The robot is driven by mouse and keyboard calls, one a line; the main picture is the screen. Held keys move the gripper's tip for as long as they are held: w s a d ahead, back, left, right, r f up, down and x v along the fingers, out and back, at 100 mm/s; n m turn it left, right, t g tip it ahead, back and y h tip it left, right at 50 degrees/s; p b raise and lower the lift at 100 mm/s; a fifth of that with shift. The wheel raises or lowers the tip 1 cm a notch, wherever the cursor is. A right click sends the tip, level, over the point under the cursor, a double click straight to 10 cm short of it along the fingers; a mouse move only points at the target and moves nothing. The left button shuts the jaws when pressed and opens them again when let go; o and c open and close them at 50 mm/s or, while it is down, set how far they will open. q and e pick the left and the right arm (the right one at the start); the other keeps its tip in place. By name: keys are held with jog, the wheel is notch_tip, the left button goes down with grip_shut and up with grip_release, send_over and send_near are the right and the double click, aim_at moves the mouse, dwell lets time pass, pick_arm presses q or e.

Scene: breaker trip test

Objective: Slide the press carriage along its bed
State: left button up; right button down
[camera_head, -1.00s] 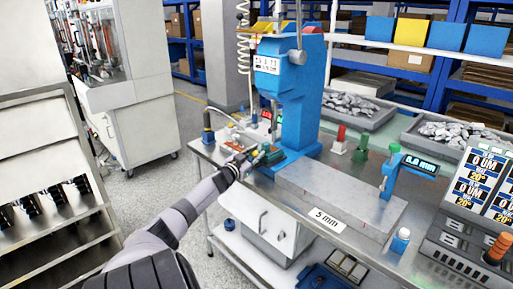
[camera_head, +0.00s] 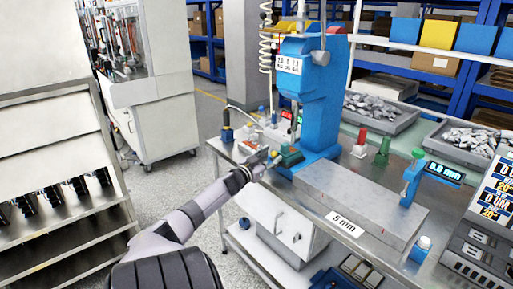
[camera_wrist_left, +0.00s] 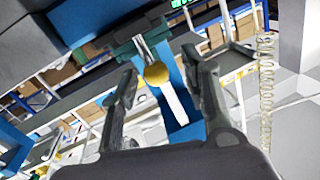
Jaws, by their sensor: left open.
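The blue press (camera_head: 312,90) stands on the steel bench. At its foot is the green press carriage (camera_head: 289,157) on its bed. My left gripper (camera_head: 266,163) is at the left end of the carriage. In the left wrist view the carriage (camera_wrist_left: 140,38) shows as a green block with a yellow ball knob (camera_wrist_left: 157,73) facing me. My left gripper (camera_wrist_left: 163,85) is open there, its two fingers on either side of the knob with gaps on both sides. Whether a finger touches the knob cannot be told. My right gripper is not in view.
A grey block marked 5 mm (camera_head: 350,200) lies right of the press, with a blue gauge (camera_head: 411,180) over it. Red (camera_head: 360,146) and green (camera_head: 382,152) pieces stand behind it. Metal-filled trays (camera_head: 378,112) sit farther back. A coiled white hose (camera_head: 265,50) hangs left of the press.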

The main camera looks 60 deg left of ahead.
pick_arm(q)
jog(key=v, duration=0.9)
jog(key=shift+s, duration=0.2)
jog(key=shift+r, duration=0.1)
